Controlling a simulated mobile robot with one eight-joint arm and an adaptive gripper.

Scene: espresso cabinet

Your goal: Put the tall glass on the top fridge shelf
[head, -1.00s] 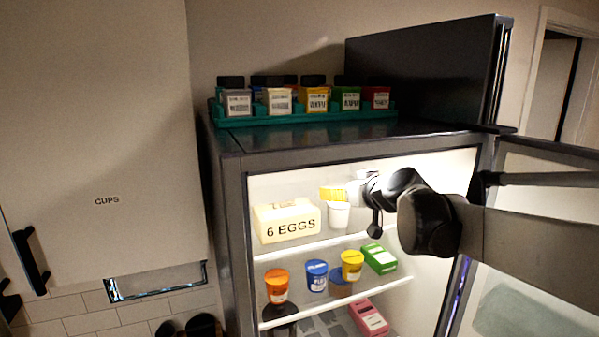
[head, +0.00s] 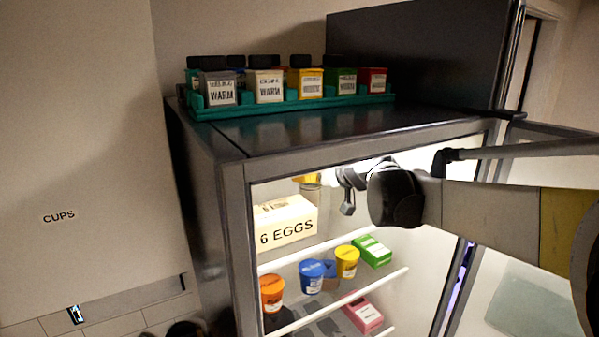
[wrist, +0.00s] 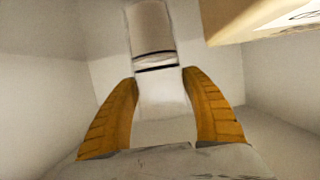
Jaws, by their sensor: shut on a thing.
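My gripper (head: 308,180) is inside the lit fridge at the top shelf, partly hidden behind the egg box. In the wrist view its two yellow fingers (wrist: 158,82) are closed around a pale tall glass (wrist: 151,28) with dark bands. The glass extends beyond the fingertips. In the head view the glass is mostly hidden behind the egg box and my gripper, so I cannot tell whether its base touches the shelf. The top fridge shelf (head: 340,243) has a white front edge.
The egg box (head: 285,225) stands on the top shelf, close to my gripper; its corner also shows in the wrist view (wrist: 260,18). The shelf below holds orange (head: 272,292), blue (head: 312,276) and yellow (head: 347,262) tubs and a green box (head: 372,250). The fridge door is open at right.

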